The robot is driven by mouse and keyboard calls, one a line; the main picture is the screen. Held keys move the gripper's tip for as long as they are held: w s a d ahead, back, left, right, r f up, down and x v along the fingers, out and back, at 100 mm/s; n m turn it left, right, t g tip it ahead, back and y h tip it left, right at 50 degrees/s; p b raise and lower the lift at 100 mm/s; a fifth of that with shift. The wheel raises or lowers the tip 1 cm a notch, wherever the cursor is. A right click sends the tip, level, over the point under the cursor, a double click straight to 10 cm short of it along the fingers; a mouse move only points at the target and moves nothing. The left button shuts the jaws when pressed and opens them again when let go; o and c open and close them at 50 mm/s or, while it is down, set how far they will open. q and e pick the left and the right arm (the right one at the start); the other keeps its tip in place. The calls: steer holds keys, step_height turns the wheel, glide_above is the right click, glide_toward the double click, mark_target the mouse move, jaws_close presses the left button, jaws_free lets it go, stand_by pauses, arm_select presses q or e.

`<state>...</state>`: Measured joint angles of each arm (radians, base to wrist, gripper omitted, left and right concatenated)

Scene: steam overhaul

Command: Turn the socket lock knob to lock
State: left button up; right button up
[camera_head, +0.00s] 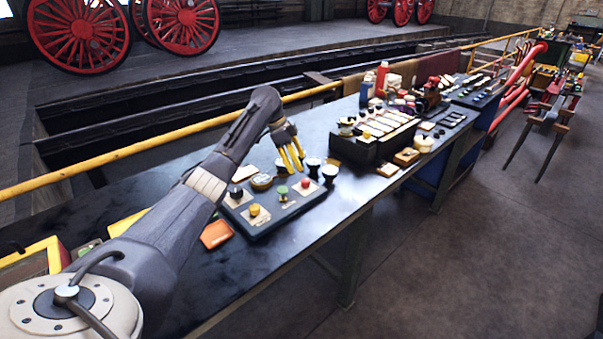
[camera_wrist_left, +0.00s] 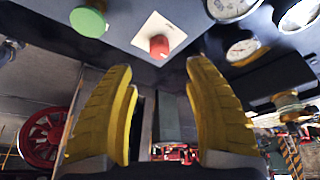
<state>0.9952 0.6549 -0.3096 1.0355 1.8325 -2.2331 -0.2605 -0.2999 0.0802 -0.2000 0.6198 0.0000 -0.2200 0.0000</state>
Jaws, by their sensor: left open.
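A dark control panel (camera_head: 275,217) lies on the bench and carries several knobs: red (camera_head: 305,183), green (camera_head: 282,191), yellow (camera_head: 254,210) and black (camera_head: 236,192). I cannot read which is the socket lock knob. My left gripper (camera_head: 292,160), with yellow fingers, is over the back of the panel, open and empty. In the left wrist view the red knob (camera_wrist_left: 159,46) sits on a white plate just beyond and between the open fingertips (camera_wrist_left: 160,70), apart from them. The green knob (camera_wrist_left: 88,21) is left of it there. My right gripper is out of view.
Gauges (camera_head: 330,172) stand close beside the gripper at the panel's back right corner. A dark block with pale keys (camera_head: 385,125) is farther along the bench. An orange piece (camera_head: 216,234) lies left of the panel. A yellow rail (camera_head: 130,150) runs behind the bench.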

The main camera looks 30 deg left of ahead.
arm_select(q)
steer(key=shift+v, duration=1.7)
